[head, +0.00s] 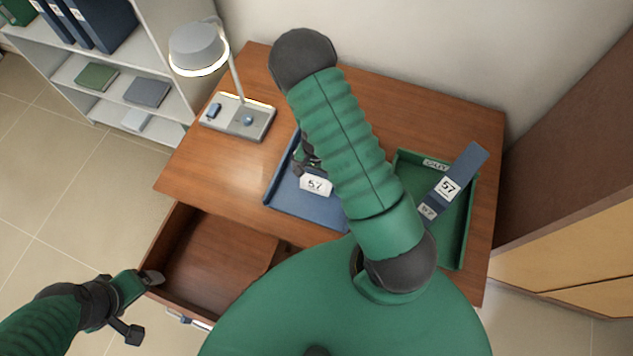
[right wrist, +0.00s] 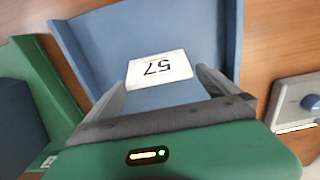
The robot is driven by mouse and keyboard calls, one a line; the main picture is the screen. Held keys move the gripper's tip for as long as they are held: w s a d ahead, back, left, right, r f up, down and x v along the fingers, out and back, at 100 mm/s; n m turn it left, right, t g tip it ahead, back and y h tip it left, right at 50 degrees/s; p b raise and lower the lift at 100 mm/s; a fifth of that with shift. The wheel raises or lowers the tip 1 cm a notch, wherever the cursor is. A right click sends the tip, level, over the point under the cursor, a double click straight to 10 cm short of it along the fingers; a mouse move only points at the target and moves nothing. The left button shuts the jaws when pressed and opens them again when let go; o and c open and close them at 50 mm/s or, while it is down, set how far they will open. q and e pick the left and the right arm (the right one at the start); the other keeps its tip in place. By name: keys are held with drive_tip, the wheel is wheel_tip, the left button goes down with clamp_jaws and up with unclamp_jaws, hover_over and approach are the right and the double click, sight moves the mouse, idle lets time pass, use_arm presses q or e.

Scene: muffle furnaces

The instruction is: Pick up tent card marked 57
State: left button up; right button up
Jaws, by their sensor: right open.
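A white tent card marked 57 (head: 315,185) stands in the blue tray (head: 285,203) on the desk. In the right wrist view the card (right wrist: 159,68) lies between and just beyond my right fingertips, its number upside down. My right gripper (right wrist: 160,84) is open and empty; I cannot tell if a finger touches the card. In the head view the right gripper (head: 307,158) is partly hidden behind my arm, just above the card. My left gripper (head: 146,305) is open and empty at the left edge of the open drawer.
A lamp (head: 238,117) stands at the desk's back left. The drawer (head: 215,255) is open. A shelf (head: 120,88) stands at left.

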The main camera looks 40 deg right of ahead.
sight(317, 181)
drive_tip(key=f, duration=0.4)
drive_tip(key=shift+s+d+f, duration=0.15)
drive_tip(key=shift+s+d, duration=0.1)
drive_tip(key=shift+a, duration=0.15)
drive_tip(key=shift+c, duration=0.6)
drive_tip(key=shift+a, duration=0.1)
drive_tip(key=c, duration=0.9)
drive_tip(key=shift+c, duration=0.3)
